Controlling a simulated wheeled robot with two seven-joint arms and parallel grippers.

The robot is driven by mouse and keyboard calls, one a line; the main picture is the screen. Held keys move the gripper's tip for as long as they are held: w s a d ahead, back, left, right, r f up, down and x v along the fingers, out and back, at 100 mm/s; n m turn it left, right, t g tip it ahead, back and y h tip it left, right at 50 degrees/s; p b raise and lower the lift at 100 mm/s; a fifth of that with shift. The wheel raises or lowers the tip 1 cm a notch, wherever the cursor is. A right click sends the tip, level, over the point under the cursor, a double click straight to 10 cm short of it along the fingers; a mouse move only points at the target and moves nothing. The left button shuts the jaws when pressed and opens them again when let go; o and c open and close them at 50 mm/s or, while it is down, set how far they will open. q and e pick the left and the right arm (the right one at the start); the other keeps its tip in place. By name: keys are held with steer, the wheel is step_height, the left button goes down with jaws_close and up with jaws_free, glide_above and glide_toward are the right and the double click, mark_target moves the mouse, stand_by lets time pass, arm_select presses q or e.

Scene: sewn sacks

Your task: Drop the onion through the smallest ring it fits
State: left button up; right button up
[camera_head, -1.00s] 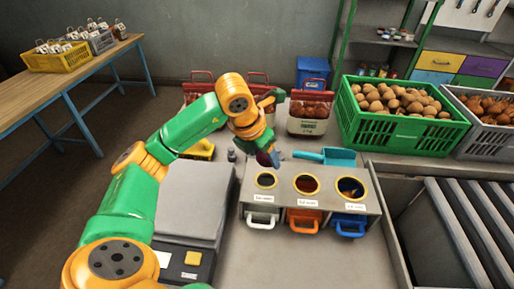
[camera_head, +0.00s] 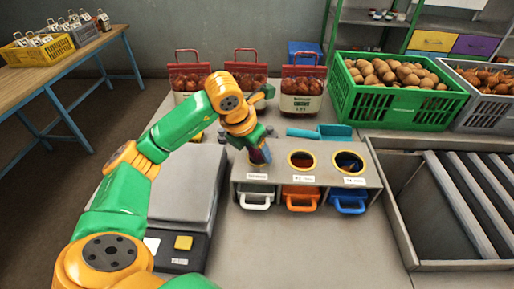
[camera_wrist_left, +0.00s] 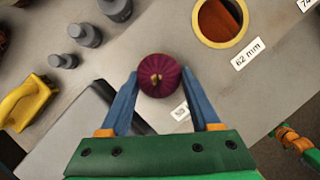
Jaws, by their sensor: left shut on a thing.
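The purple-red onion (camera_wrist_left: 159,75) is held between the blue fingertips of my left gripper (camera_wrist_left: 157,88) in the left wrist view. In the head view my left gripper (camera_head: 259,154) is over the left end of the grey ring stand (camera_head: 325,178) and hides the left ring. The middle ring (camera_head: 301,161) and right ring (camera_head: 348,163) have yellow rims. The ring labelled 62 mm also shows in the left wrist view (camera_wrist_left: 221,22). A white-handled bin (camera_head: 257,197), an orange bin (camera_head: 300,198) and a blue bin (camera_head: 347,200) sit below the rings.
A scale (camera_head: 180,190) stands left of the stand. A teal scoop (camera_head: 320,133) lies behind it. Red sacks (camera_head: 303,90), a green potato crate (camera_head: 400,98) and a grey crate (camera_head: 484,108) stand at the back. The tabletop in front of the stand is clear.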

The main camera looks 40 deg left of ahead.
arm_select(q)
steer(key=o, duration=1.5)
steer(key=shift+a+r, duration=0.1)
steer(key=shift+c, duration=0.2)
steer(key=v, duration=0.7)
steer(key=shift+b, duration=0.4)
steer(key=shift+s, duration=0.15)
